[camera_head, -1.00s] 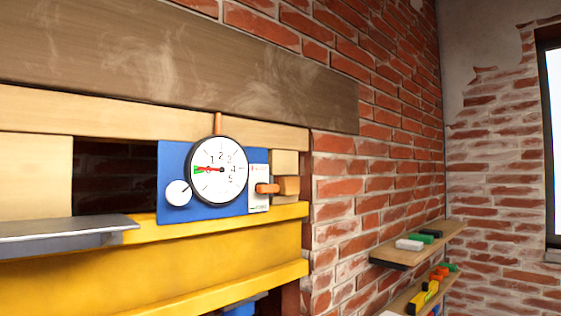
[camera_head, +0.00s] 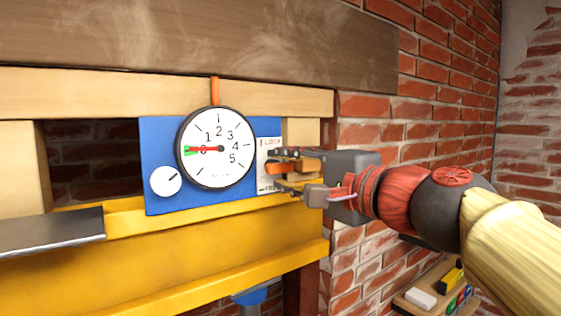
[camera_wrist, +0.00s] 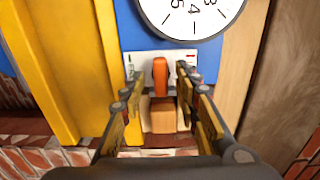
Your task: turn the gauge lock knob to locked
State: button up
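The gauge lock knob (camera_head: 281,169) is an orange lever on a white plate (camera_head: 265,150) at the right of the blue gauge panel. The plate's top lettering seems to read LOCK. The lever lies about level in the head view. In the wrist view the knob (camera_wrist: 160,73) is upright in the picture, between my fingers. My gripper (camera_head: 276,170) is open, one finger above the knob and one below. The wrist view shows gaps between my gripper (camera_wrist: 159,76) and both sides of it. The gauge (camera_head: 217,148) has its red needle near 0.
A yellow beam (camera_head: 230,240) runs below the panel, and wooden beams run above. A small white dial (camera_head: 166,181) is at the panel's left. A wooden block (camera_wrist: 162,116) lies beyond the knob in the wrist view. A low shelf (camera_head: 412,300) with small items stands right.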

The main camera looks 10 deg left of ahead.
jog(key=shift+w+a+r, duration=0.1)
jog(key=shift+w+a, duration=0.2)
jog(key=shift+a, duration=0.45)
jog(key=shift+w+a, duration=0.1)
jog(key=shift+w, duration=0.3)
jog(key=shift+s, duration=0.15)
jog(key=shift+c, duration=0.5)
grip_shut()
